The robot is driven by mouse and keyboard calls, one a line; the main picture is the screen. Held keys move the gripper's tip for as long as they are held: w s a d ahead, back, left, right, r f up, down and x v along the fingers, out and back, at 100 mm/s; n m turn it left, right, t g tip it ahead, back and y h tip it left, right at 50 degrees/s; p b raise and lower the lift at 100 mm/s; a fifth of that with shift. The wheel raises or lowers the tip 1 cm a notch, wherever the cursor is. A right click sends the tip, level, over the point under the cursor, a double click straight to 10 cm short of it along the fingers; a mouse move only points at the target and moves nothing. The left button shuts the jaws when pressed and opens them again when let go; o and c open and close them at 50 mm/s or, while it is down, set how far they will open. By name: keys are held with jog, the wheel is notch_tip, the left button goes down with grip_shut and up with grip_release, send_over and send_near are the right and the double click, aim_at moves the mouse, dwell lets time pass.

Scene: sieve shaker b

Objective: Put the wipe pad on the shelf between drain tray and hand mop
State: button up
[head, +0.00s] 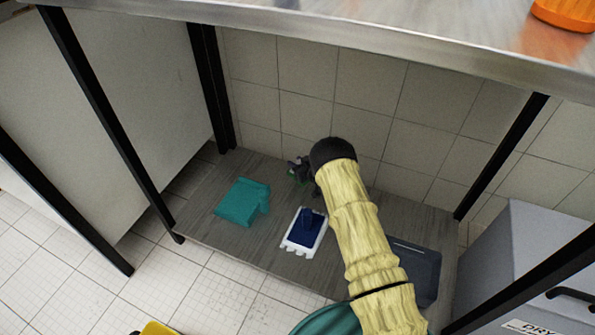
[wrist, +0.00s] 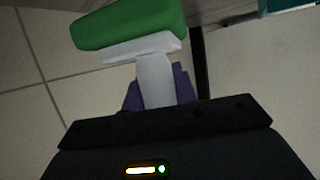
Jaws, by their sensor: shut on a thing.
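My gripper (head: 302,171) is over the far part of the lower shelf (head: 262,258), small and partly hidden by my arm. In the wrist view my gripper (wrist: 157,92) is shut on the pale handle of the wipe pad (wrist: 130,27), which has a green layer and a white layer. Only a sliver of green shows in the head view. What seems to be the hand mop (head: 305,229), white with a blue top, lies mid-shelf. What seems to be the drain tray (head: 418,264), dark blue-grey, stands at the right end, partly behind my arm. My arm covers much of the space between them.
A teal item (head: 241,201) lies on the shelf's left part. A steel worktop (head: 390,35) overhangs the shelf, with black legs (head: 95,110) at its sides. A tiled wall closes the back. A grey bin (head: 535,255) stands at right.

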jog(key=shift+f+b, duration=1.1)
jog(key=shift+f, duration=0.75)
jog(key=shift+f, duration=0.1)
jog(key=o, duration=1.1)
jog(key=shift+s+d+r, duration=0.1)
jog(key=shift+s+r, duration=0.1)
jog(key=shift+r, duration=0.1)
jog(key=p+v, duration=0.7)
jog(key=v, duration=0.4)
jog(key=shift+s+d, duration=0.15)
jog(key=shift+s, duration=0.1)
